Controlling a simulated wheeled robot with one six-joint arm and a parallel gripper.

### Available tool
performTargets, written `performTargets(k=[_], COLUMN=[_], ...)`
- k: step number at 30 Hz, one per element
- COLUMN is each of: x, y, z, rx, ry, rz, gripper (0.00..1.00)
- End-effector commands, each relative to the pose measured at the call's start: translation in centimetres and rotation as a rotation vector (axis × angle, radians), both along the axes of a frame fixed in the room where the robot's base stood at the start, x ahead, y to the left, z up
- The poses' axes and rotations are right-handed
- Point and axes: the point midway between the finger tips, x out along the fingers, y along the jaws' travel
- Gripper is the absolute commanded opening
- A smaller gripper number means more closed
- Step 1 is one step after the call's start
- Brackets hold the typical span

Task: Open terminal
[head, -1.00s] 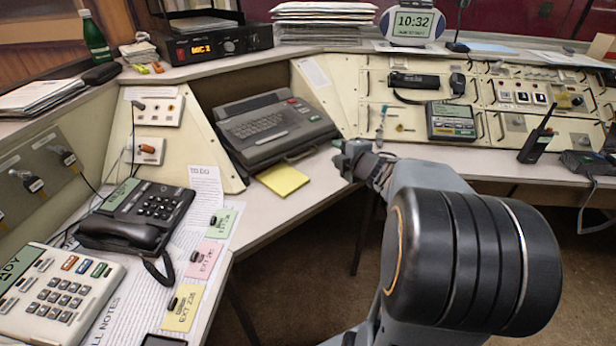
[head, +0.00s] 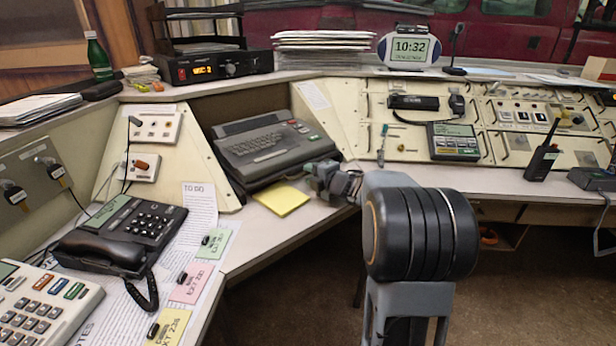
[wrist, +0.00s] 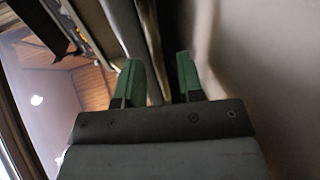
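The terminal (head: 262,142) is a dark grey unit with a keyboard, set in the corner recess of the console in the head view. Its keys and a flat upper section show. My gripper (head: 318,176) is at the terminal's front right corner, close over the desk edge; I cannot tell whether it touches. In the wrist view my gripper's two green fingertips (wrist: 160,72) are apart. A grey edge runs behind the gap between them; I cannot tell whether it lies between the fingers. The terminal's front edge is partly hidden by my gripper.
A yellow notepad (head: 281,200) lies just left of my gripper. A black desk phone (head: 124,228) and coloured note cards (head: 190,282) are on the left desk. A panel with a handheld radio (head: 542,155) is at right. Open floor (head: 300,290) lies in front of the desk.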

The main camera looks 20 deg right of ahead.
Motion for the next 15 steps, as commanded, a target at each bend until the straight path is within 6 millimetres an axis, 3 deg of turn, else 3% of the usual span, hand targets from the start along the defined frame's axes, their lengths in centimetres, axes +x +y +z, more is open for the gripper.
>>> performTargets(k=[6, 15], x=[1.6, 1.9], y=[0.4, 0.5], z=[-0.4, -0.4], rx=[0.001, 0.001], ry=[0.001, 0.000], rz=[0.000, -0.001], gripper=[0.34, 0.34])
